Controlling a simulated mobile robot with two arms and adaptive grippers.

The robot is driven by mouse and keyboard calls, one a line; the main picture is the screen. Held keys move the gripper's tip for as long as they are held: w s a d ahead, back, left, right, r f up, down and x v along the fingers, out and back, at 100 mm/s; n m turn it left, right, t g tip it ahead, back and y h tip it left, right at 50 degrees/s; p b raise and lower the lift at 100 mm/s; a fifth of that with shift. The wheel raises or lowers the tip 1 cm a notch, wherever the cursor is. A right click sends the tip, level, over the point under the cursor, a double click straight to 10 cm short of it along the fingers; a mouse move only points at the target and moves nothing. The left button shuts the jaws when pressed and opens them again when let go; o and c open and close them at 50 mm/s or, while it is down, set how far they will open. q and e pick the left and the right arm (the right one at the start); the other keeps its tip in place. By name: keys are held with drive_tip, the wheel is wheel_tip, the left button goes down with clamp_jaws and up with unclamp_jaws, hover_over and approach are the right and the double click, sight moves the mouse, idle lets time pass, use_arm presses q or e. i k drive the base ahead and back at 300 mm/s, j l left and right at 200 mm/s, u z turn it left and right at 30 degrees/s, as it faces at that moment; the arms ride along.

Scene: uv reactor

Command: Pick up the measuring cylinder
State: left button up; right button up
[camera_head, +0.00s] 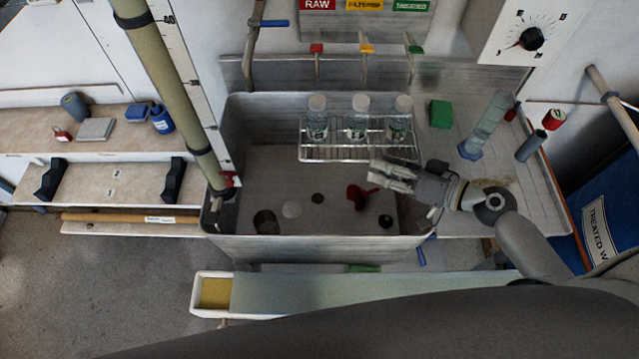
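The measuring cylinder (488,125) is a tall clear tube with a blue foot (470,151). It stands on the drainboard right of the sink, apart from my gripper, and looks slanted in this view. My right gripper (376,176) hangs over the right part of the sink, in front of the wire rack, and points left. It is left of and nearer than the cylinder. Its fingers lie close together in this view, and I cannot tell whether they are open. No object shows in them. My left gripper is not in view.
Several clear bottles (357,118) stand on a wire rack (330,152) across the sink (245,165). A green block (440,113) is left of the cylinder; a dark cylindrical item (531,146) is to its right. A red funnel-like item (359,196) lies in the sink.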

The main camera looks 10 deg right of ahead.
sight(470, 149)
drive_tip(key=k, duration=1)
